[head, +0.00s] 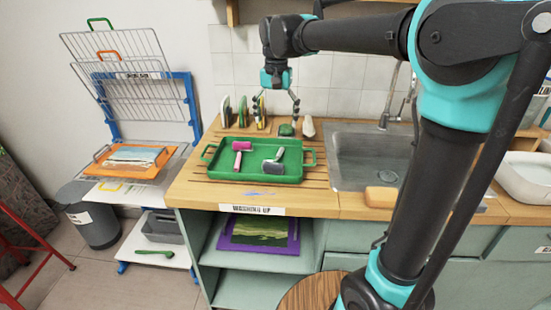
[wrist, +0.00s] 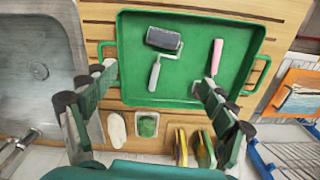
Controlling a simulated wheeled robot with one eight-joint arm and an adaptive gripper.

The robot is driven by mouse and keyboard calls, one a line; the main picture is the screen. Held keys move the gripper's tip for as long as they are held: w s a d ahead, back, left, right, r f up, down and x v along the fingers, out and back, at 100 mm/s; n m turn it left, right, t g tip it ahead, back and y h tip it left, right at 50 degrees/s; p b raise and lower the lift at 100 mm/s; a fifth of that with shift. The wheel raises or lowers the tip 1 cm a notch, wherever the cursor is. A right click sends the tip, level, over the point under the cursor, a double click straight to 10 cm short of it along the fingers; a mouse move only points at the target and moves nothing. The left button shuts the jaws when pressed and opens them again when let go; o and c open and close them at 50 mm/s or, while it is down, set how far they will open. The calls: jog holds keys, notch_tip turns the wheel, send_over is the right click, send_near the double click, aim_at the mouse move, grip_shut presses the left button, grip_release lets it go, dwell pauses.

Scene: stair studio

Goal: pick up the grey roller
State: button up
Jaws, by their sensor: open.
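The grey roller (head: 273,167) lies in the green tray (head: 228,174), right of the pink roller (head: 238,158). Its head is dark grey and its handle is pale grey-green. In the wrist view the grey roller (wrist: 163,42) lies left of the pink roller (wrist: 215,58), with its handle pointing down toward my gripper. My gripper (head: 276,108) is open and empty, raised above the back of the counter behind the tray. In the wrist view its fingers are spread wide, with the fingertips (wrist: 157,78) either side of the grey roller's handle in the picture. Nothing touches the roller.
A green scrubber (head: 286,130), a pale object (head: 308,127) and several upright items (head: 242,110) stand along the back. A drying rack (head: 150,105) is at left.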

send_over(276, 158)
jog(key=s, duration=0.4)
jog(key=f, duration=1.1)
jog(key=shift+w+a, duration=0.2)
jog(key=shift+a, duration=0.05)
jog(key=shift+s+f, duration=0.2)
jog(key=shift+f, duration=2.7)
jog(key=c, duration=1)
jog(key=shift+r, duration=0.15)
